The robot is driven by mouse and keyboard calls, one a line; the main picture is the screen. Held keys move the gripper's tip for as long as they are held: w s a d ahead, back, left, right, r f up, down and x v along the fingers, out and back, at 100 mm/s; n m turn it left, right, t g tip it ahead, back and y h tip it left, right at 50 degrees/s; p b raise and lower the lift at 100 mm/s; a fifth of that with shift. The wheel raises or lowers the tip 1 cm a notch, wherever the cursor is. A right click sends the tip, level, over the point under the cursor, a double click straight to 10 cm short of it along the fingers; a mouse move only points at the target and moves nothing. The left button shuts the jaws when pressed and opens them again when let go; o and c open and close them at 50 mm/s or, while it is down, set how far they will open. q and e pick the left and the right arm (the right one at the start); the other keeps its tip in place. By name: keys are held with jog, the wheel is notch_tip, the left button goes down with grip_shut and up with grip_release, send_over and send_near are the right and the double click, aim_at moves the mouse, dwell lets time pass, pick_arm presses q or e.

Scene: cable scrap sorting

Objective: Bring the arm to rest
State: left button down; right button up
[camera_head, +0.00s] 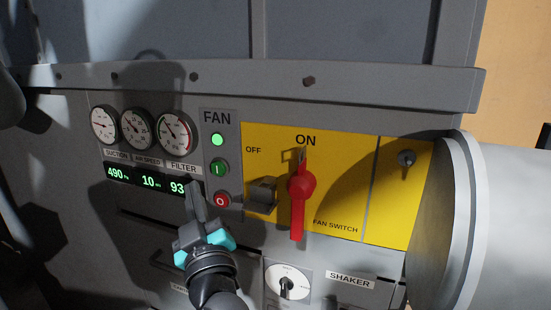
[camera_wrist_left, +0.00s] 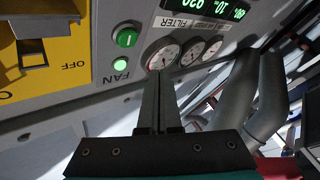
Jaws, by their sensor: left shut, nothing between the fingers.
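My left gripper (camera_head: 192,190) is shut and empty in front of the fan panel, just below the digital readouts. In the left wrist view its two fingers (camera_wrist_left: 158,85) lie together, pointing at the gauges. The arm comes in from the bottom of the head view. The red fan switch handle (camera_head: 301,190) points up at ON on a yellow plate (camera_head: 342,200), to the right of the gripper. My right gripper is in neither view.
Three round gauges (camera_head: 136,128) sit above the readouts (camera_head: 146,181). A lit green lamp (camera_head: 217,140), a green button (camera_head: 219,168) and a red button (camera_head: 221,199) are close to the gripper. A shaker dial (camera_head: 288,283) is below. A large grey cylinder (camera_head: 500,220) juts out at right.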

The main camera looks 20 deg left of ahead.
pick_arm(q)
jog(key=s+d+f+m+g+h, duration=0.1)
jog(key=s+f+m+g+h, duration=0.25)
jog(key=f, duration=0.75)
jog(key=s+d+f+m+g+h, duration=0.1)
jog(key=s+f+m+g+h, duration=0.25)
jog(key=f, duration=0.65)
jog(key=s+d+f+m+g+h, duration=0.3)
jog(key=s+d+f+m, duration=0.1)
jog(key=s+f, duration=0.25)
jog(key=s+d+f+m+g+h, duration=0.35)
jog(key=s+d+f, duration=0.2)
jog(key=s, duration=0.25)
notch_tip(320, 180, down, 24)
jog(key=s+a+b, duration=0.1)
jog(key=s+b, duration=0.1)
jog(key=b, duration=0.2)
jog(key=s+a+f+m+g+b, duration=0.1)
jog(key=s+a+f+g+b, duration=0.1)
jog(key=s+f, duration=1.3)
jog(key=shift+s+a+f+b, duration=0.3)
jog(key=shift+a+f+b, duration=0.05)
jog(key=shift+f, duration=0.6)
